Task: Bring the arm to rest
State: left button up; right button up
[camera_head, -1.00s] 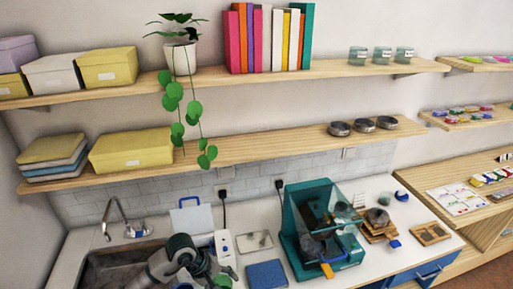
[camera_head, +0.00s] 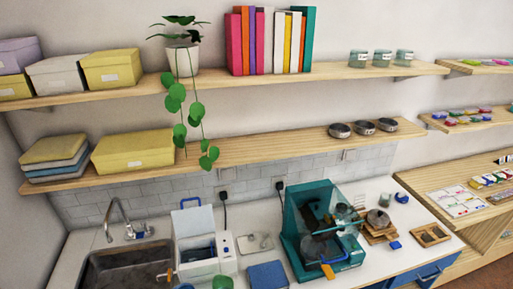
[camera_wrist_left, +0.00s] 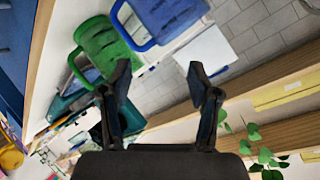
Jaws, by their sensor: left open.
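My left gripper (camera_wrist_left: 160,82) shows in the left wrist view with its two dark fingers spread apart and nothing between them. Behind the fingers in that view are a green object (camera_wrist_left: 102,45) and a blue handle (camera_wrist_left: 135,30). The left arm no longer stands over the counter in the head view; I cannot make out its gripper there. My right gripper is in neither view.
On the counter, a sink (camera_head: 125,265) lies left of a white box (camera_head: 196,250) with its lid raised. A teal machine (camera_head: 300,225) stands right of a blue block (camera_head: 267,274). Shelves (camera_head: 270,148) with boxes and a hanging plant (camera_head: 181,90) run above.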

pick_arm(q)
jog(key=s+f+n+g+h, duration=0.1)
jog(key=s+f+n+g, duration=0.2)
jog(key=s+f+g, duration=0.45)
jog(key=s+f+n+g, duration=0.25)
jog(key=s+f, duration=0.25)
jog(key=s, duration=0.6)
notch_tip(320, 180, down, 28)
jog(key=s+b, duration=0.2)
jog(key=s, duration=0.1)
jog(key=s+a+f+g+b, duration=0.1)
jog(key=s+a+f, duration=0.2)
jog(key=s+f, duration=1.3)
jog(key=shift+s+a+f+g+b, duration=0.2)
jog(key=shift+s+f+g+b, duration=0.1)
jog(key=shift+s+f+g, duration=0.15)
jog(key=shift+w, duration=0.1)
jog(key=shift+c, duration=0.2)
